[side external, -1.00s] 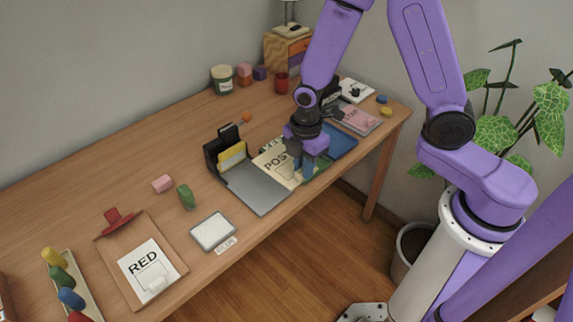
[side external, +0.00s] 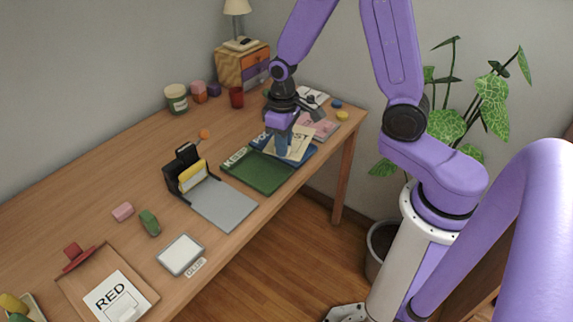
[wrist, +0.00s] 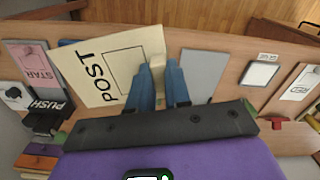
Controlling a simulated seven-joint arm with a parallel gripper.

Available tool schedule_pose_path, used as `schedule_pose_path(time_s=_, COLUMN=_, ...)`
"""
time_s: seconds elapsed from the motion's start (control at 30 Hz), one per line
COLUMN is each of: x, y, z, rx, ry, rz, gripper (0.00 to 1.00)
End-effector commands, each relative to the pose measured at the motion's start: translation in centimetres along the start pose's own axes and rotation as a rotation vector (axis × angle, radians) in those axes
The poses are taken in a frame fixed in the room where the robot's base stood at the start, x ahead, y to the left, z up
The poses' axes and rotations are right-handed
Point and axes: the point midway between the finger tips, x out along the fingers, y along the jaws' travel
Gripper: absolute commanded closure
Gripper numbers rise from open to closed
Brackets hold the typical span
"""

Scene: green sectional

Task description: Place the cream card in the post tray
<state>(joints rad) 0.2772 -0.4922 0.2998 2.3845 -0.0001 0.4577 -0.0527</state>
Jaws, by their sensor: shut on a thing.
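The cream card (side external: 302,146), printed POST, is held by my gripper (side external: 283,154) over the blue tray (side external: 310,157). My gripper is shut on a pale raised grip of the card; the card and gripper also show in the wrist view, card (wrist: 92,72) and gripper (wrist: 158,68). The card covers most of the blue tray, and its label is mostly hidden. I cannot tell whether the card touches the tray. The green tray (side external: 258,174), labelled KEEP, lies just left of it.
A pink tray (side external: 320,126) marked STAR lies to the right. A grey mat (side external: 226,206), black holder with yellow cards (side external: 193,174), white-topped pad (side external: 181,255) and RED clipboard (side external: 135,278) are to the left. A red cup (side external: 236,97) stands behind.

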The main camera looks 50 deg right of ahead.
Motion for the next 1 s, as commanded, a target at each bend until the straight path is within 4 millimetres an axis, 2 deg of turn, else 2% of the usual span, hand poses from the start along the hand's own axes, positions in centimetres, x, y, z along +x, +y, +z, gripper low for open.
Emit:
schedule_pose_path(time_s=0.1, x=-0.4, y=1.1, z=0.0, rx=0.147, ry=0.002, rz=0.000, gripper=1.00)
schedule_pose_path(time_s=0.23, x=-0.7, y=1.6, z=0.1, rx=0.241, ry=0.001, rz=0.000, gripper=1.00)
schedule_pose_path(time_s=0.57, x=-0.6, y=1.5, z=0.1, rx=0.235, ry=-0.001, rz=0.000, gripper=1.00)
schedule_pose_path(time_s=0.77, x=0.1, y=-0.3, z=0.0, rx=-0.024, ry=-0.002, rz=0.000, gripper=1.00)
schedule_pose_path(time_s=1.0, x=1.4, y=-3.7, z=0.1, rx=-0.519, ry=-0.003, rz=-0.001, gripper=1.00)
